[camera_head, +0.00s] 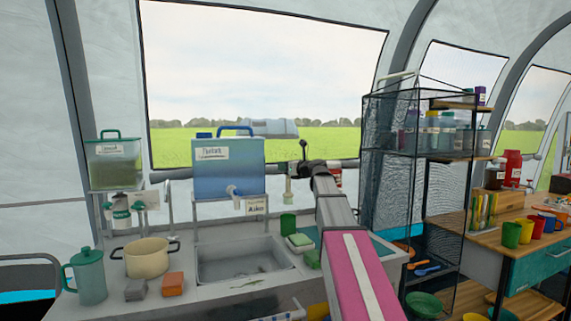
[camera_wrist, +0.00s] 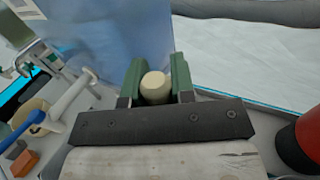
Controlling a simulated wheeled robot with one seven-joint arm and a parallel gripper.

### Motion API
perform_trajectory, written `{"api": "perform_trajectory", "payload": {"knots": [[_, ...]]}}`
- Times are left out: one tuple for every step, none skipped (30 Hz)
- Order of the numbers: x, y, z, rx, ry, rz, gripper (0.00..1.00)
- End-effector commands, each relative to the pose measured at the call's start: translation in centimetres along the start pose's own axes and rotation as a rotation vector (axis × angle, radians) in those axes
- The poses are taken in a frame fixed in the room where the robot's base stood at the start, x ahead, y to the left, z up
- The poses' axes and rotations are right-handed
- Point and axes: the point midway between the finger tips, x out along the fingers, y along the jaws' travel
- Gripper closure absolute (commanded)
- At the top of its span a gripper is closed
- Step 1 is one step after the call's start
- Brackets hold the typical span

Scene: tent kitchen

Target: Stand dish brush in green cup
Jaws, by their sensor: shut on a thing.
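My gripper (camera_head: 293,170) is above the back of the sink counter, to the right of the blue water container. In the wrist view its two green fingers (camera_wrist: 156,85) are shut on a cream, rounded end, which looks like the handle end of the dish brush (camera_wrist: 155,84). In the head view a small pale part of the brush (camera_head: 288,197) seems to show below the fingers; its bristles cannot be made out. A green cup (camera_head: 287,222) stands on the counter below, close behind the sink. The brush appears roughly upright and above the cup; the gap is hard to judge.
The blue water container (camera_head: 228,165) with its tap stands left of my gripper. Green and pale sponges (camera_head: 300,240) lie right of the sink (camera_head: 240,262). A red object (camera_head: 335,178) stands behind my arm. A black mesh rack (camera_head: 385,160) rises on the right.

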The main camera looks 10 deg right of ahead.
Motion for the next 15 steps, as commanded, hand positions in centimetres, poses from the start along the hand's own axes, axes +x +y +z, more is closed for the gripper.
{"api": "perform_trajectory", "payload": {"knots": [[0.0, 0.0, -0.4, 0.001, 0.0, 0.0, 1.0], [0.0, 0.0, -0.6, 0.001, 0.001, 0.0, 1.0], [0.0, 0.0, -0.9, 0.0, 0.001, 0.0, 1.0], [0.0, 0.0, -1.1, 0.0, 0.001, 0.0, 1.0], [0.0, 0.0, -1.4, 0.0, 0.001, 0.0, 1.0], [0.0, 0.0, -1.6, 0.0, 0.001, 0.0, 1.0], [0.0, 0.0, -1.8, 0.0, 0.001, 0.0, 1.0], [0.0, 0.0, -2.0, 0.0, 0.001, 0.0, 1.0], [0.0, 0.0, -2.3, 0.0, 0.001, 0.0, 1.0], [0.0, 0.0, -2.5, 0.0, 0.0, 0.0, 1.0], [0.0, 0.0, -2.6, 0.0, 0.0, 0.0, 1.0], [0.0, 0.0, -2.9, 0.0, 0.0, 0.0, 1.0], [0.0, 0.0, -3.1, 0.0, 0.0, 0.0, 1.0], [0.0, 0.0, -3.4, 0.0, 0.0, 0.0, 1.0], [0.0, 0.0, -3.6, 0.0, 0.001, 0.0, 1.0]]}}
